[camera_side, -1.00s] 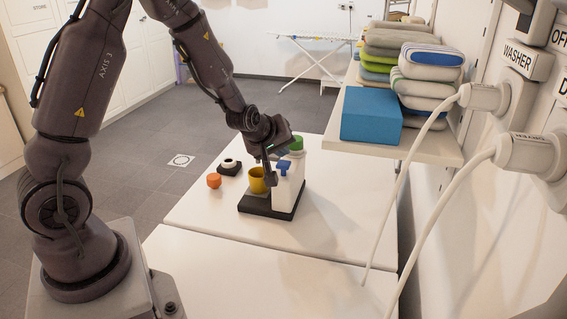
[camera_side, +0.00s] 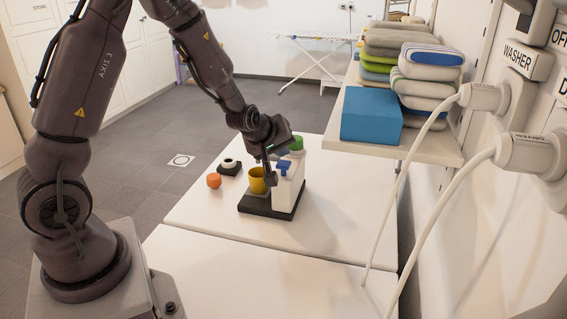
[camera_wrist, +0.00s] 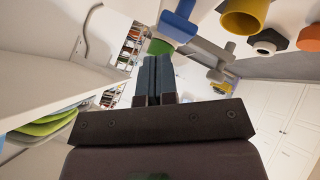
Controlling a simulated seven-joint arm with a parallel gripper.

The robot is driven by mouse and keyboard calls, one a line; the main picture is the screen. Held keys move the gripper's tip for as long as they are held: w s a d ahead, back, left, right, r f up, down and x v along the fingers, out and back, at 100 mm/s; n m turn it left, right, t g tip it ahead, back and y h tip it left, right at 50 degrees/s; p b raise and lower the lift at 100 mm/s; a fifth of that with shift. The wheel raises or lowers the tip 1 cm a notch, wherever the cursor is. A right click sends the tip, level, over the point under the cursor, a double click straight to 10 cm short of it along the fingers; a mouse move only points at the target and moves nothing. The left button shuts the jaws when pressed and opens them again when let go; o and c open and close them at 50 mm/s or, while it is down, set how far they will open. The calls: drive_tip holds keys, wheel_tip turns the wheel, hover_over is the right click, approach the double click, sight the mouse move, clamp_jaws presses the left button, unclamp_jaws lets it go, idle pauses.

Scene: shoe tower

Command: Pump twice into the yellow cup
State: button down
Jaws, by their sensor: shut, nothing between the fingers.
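The yellow cup (camera_side: 257,182) stands upright on a black base (camera_side: 255,205) on the white table. Beside it, on the right of the same base, stands a white bottle (camera_side: 286,193) with a blue pump head (camera_side: 284,166). My gripper (camera_side: 272,181) points down at the pump, its fingers partly in front of the bottle and right of the cup. In the wrist view my gripper (camera_wrist: 155,74) has its two fingers together with nothing between them. The blue pump head (camera_wrist: 179,24) and yellow cup (camera_wrist: 243,15) show beyond the fingertips. I cannot tell whether the fingers touch the pump.
A green-topped container (camera_side: 296,143) stands just behind the bottle. An orange object (camera_side: 214,181) and a black-and-white object (camera_side: 230,164) lie left of the cup. A shelf on the right holds a blue box (camera_side: 371,115) and folded towels. The front table is clear.

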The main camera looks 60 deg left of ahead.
sight(282, 163)
drive_tip(key=shift+f, duration=0.2)
drive_tip(key=shift+f, duration=0.25)
drive_tip(key=shift+f, duration=0.8)
idle(1.0)
drive_tip(key=shift+r, duration=1.25)
drive_tip(key=shift+r, duration=0.1)
drive_tip(key=shift+r, duration=2.4)
drive_tip(key=shift+d, duration=0.1)
idle(0.4)
